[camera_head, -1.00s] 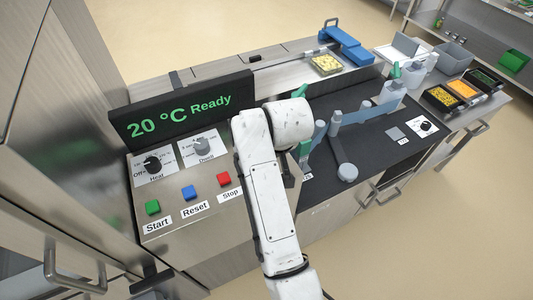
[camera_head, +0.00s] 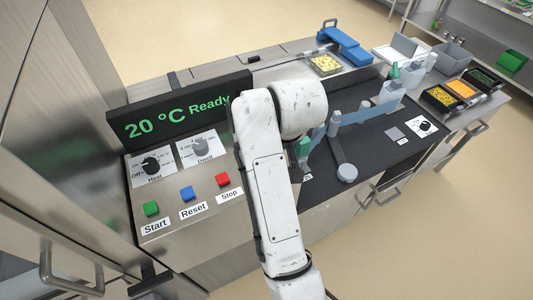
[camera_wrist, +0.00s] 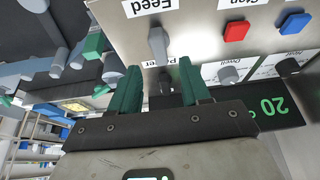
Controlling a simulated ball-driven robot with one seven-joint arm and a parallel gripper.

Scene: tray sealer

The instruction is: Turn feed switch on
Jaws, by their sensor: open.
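The feed switch (camera_wrist: 158,46) is a grey lever knob on the steel panel, under an upside-down "Feed" label (camera_wrist: 152,6) in the wrist view. My gripper (camera_wrist: 159,70) has two green fingers spread apart with nothing between them. The switch shows just beyond the fingertips, roughly in line with the gap; I cannot tell whether they touch.
A red stop button (camera_head: 222,180), a blue reset button (camera_head: 187,193) and a green start button (camera_head: 151,208) sit close by. Heat (camera_head: 151,164) and dwell (camera_head: 200,147) knobs lie behind them. The display (camera_head: 180,115) reads "20 °C Ready". A grey-blue linkage (camera_head: 345,130) stands right of my arm.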

